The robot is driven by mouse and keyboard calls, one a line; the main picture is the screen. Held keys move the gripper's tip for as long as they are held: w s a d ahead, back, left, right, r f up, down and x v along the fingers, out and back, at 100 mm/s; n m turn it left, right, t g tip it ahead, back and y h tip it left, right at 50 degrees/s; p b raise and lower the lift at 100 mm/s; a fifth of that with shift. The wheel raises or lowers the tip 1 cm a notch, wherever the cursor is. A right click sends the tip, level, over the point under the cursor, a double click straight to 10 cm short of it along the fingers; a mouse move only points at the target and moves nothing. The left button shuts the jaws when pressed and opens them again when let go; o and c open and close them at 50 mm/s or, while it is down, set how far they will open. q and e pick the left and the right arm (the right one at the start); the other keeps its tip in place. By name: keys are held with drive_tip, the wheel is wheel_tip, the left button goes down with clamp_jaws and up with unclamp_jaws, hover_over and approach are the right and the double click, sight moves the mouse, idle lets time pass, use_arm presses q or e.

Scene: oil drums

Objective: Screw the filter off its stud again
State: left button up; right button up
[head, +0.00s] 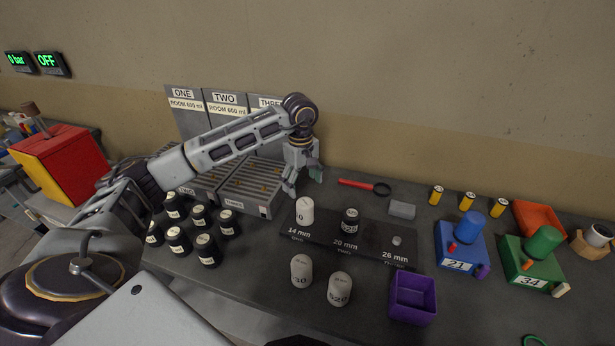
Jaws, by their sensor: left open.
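A dark stud board (319,236) lies on the bench, marked 14 mm, 20 mm and 26 mm. A white filter (305,210) stands upright at the 14 mm place, and a black filter (350,221) stands at the 20 mm place. A short bare grey stud (397,241) shows at the 26 mm place. My left gripper (304,188) points down behind the white filter, near the right end of the slatted rack. It is open, with nothing visible between its fingers, and appears apart from the filter. My right gripper is out of view.
Several black filters (205,250) stand at left, and two white ones (301,270) stand in front. A red-handled ring tool (364,186) and grey block (402,210) lie behind the board. A purple bin (413,298), blue unit (463,247) and green unit (532,262) stand right.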

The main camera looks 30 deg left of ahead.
sight(304, 213)
use_arm(q)
drive_tip(key=shift+f, duration=1.15)
drive_tip(key=shift+w+f+p, duration=0.15)
drive_tip(key=shift+f+p, duration=1.15)
drive_tip(key=shift+f, duration=4.4)
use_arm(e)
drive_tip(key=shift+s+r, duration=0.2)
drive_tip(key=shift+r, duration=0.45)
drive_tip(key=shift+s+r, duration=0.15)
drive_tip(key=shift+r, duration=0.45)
use_arm(q)
drive_tip(key=c, duration=1.2)
drive_tip(key=shift+c, duration=0.2)
drive_tip(key=shift+d+n, duration=0.1)
drive_tip(key=shift+n, duration=3.1)
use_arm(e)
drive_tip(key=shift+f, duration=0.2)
